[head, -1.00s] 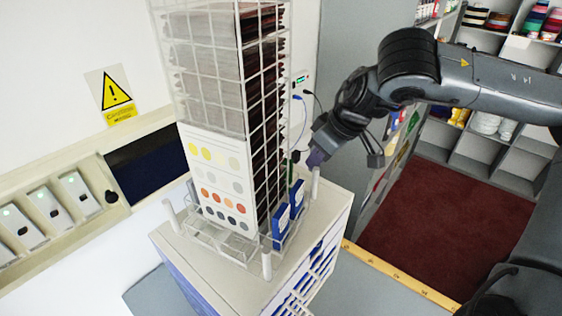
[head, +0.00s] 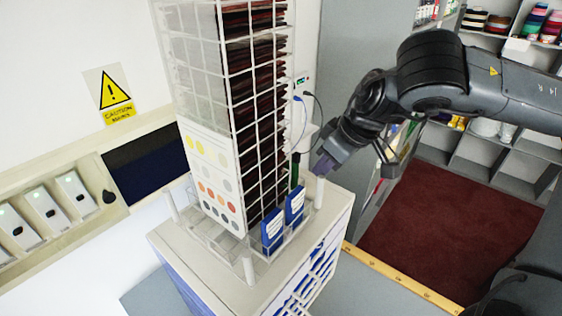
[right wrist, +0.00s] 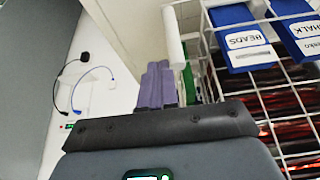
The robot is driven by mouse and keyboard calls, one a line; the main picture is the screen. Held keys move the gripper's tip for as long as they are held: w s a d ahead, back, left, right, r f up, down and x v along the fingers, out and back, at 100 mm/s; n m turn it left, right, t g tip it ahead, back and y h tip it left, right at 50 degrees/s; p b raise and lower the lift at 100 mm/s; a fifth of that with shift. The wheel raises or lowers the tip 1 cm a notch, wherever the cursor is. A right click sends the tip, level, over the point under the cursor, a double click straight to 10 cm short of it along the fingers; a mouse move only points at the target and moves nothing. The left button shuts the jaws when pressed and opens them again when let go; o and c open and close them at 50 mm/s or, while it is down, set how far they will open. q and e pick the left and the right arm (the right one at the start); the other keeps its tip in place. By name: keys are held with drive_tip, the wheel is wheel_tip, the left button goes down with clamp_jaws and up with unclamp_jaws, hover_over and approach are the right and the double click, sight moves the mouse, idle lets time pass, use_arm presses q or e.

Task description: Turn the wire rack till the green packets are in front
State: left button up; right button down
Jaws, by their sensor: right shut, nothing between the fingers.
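The tall white wire rack (head: 247,130) stands on a white cabinet, with corner pegs at its base. Its swatch-card face (head: 212,185) is turned front-left and its wire-grid side front-right. A green sliver (head: 295,170), perhaps a green packet, shows at the rack's far right edge, and green (right wrist: 190,86) shows behind a peg (right wrist: 174,38) in the wrist view. My right gripper (head: 322,166) is shut and empty beside the right peg (head: 319,192); contact is unclear. My left gripper is out of view.
The cabinet top (head: 185,255) is mostly bare around the rack. A wall socket with cables (head: 300,92) is behind it. Wall devices (head: 45,208) are at left. Shelves (head: 490,145) stand at back right above a dark red carpet (head: 440,230).

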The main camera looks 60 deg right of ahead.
sight(321, 187)
drive_tip(key=shift+s+a, duration=0.4)
drive_tip(key=shift+s, duration=0.05)
drive_tip(key=shift+s+a+b, duration=0.4)
drive_tip(key=shift+s+a, duration=0.35)
drive_tip(key=shift+a, duration=0.05)
drive_tip(key=shift+s+a, duration=0.1)
drive_tip(key=shift+s+a, duration=0.55)
drive_tip(key=shift+a, duration=0.25)
